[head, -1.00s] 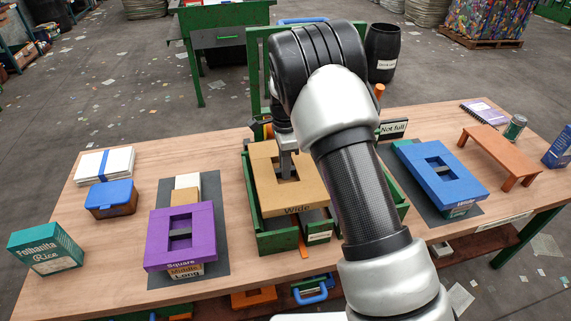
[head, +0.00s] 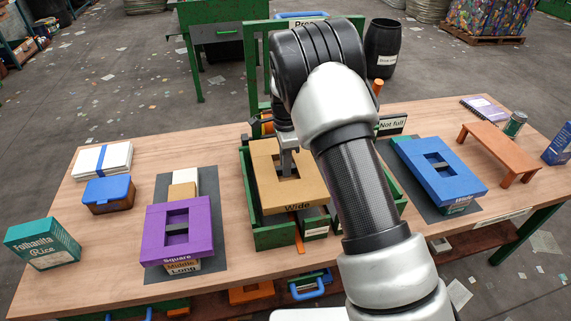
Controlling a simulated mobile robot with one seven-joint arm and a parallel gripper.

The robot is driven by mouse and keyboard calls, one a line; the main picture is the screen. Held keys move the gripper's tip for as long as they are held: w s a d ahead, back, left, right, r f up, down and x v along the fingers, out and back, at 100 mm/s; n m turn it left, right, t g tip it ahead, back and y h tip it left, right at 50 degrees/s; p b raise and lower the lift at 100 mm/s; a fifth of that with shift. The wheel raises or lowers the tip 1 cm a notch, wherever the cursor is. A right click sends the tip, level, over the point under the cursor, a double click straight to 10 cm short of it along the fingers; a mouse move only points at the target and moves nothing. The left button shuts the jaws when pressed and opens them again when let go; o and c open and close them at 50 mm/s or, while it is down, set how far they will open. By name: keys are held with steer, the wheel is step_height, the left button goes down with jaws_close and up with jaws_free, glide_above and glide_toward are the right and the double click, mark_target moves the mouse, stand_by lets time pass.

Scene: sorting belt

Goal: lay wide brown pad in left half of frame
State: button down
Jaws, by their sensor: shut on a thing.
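The wide brown pad (head: 268,190) is a flat brown block with a rectangular opening and the word "Wide" on its near edge. It is at the left part of the green frame (head: 274,240), above or in it; I cannot tell whether it rests on the bottom. My gripper (head: 288,172) points down at the pad's opening and is shut on the pad. My arm hides the right part of the frame and most of the fingers' surroundings.
Left on a dark mat stands a purple block (head: 160,246) on other blocks. A blue block (head: 440,172) lies on a right mat.

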steer(key=shift+f+b, duration=2.05)
steer(key=shift+f, duration=1.55)
steer(key=shift+f, duration=0.15)
steer(key=shift+f+b, duration=0.45)
steer(key=shift+f, duration=0.1)
steer(key=c, duration=1.6)
jaws_free()
steer(key=shift+o, duration=0.2)
step_height(320, 180, up, 17)
steer(key=shift+r+p, duration=0.2)
steer(key=shift+p, duration=0.75)
steer(key=shift+s, duration=0.1)
